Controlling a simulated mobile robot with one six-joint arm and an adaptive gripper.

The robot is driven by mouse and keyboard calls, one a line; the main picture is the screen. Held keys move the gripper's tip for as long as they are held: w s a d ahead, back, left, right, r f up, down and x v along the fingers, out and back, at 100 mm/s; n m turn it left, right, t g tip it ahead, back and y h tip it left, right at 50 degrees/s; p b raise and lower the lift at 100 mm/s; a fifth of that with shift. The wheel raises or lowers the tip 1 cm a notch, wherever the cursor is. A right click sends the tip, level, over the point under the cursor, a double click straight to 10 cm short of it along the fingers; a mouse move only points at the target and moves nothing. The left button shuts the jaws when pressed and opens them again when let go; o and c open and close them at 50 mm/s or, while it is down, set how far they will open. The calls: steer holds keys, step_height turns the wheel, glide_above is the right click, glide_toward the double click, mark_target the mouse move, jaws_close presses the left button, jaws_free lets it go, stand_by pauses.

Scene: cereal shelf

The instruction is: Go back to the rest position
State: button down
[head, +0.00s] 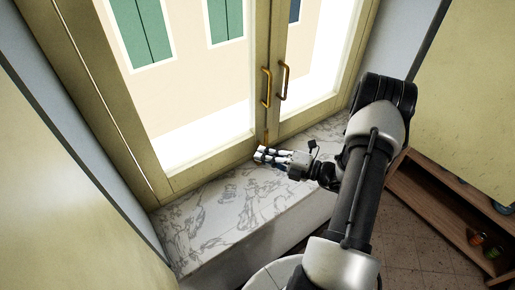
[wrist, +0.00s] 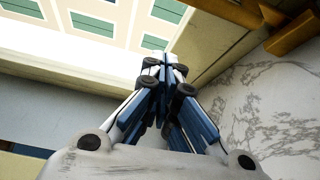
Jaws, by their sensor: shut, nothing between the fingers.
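My gripper (head: 262,155) is shut and empty. In the head view it is stretched out over the marble sill, close to the lower frame of the glazed doors. In the wrist view the fingers of my gripper (wrist: 168,62) are together with nothing between them, pointing toward the door glass. I cannot tell whether the fingertips touch the door frame. My arm reaches in from the lower right of the head view.
The glazed doors (head: 262,60) look shut, with two brass handles (head: 266,87) above my gripper. The marble sill (head: 215,215) is bare. A wooden shelf (head: 435,218) with a few small items stands at the lower right. Walls stand on both sides.

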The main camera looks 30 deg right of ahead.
steer(key=shift+w+d+f+v, duration=0.3)
steer(key=shift+d+v, duration=0.2)
steer(key=shift+v, duration=3.6)
steer(key=s+a+r+n+g+y+b, duration=0.1)
steer(key=a+r+n+g+b, duration=0.1)
steer(key=a+r+n+g, duration=0.55)
steer(key=s+a+n+g+y+b, duration=0.1)
steer(key=s+a+n+g+b, duration=0.2)
steer(key=a+n, duration=0.85)
steer(key=s+a+n+h+b, duration=0.1)
steer(key=s+n+h+b, duration=0.1)
steer(key=n, duration=0.7)
steer(key=s+a+r+n+h+b, duration=0.1)
steer(key=s+a+n+h+b, duration=0.1)
steer(key=s+n+h, duration=0.3)
steer(key=s+a+n+h+b, duration=0.1)
steer(key=s+n+h+b, duration=0.2)
steer(key=n, duration=1)
steer(key=shift+s+a+r+h, duration=0.4)
steer(key=shift+s+h, duration=0.3)
steer(key=shift+s, duration=0.1)
steer(key=shift+t, duration=0.25)
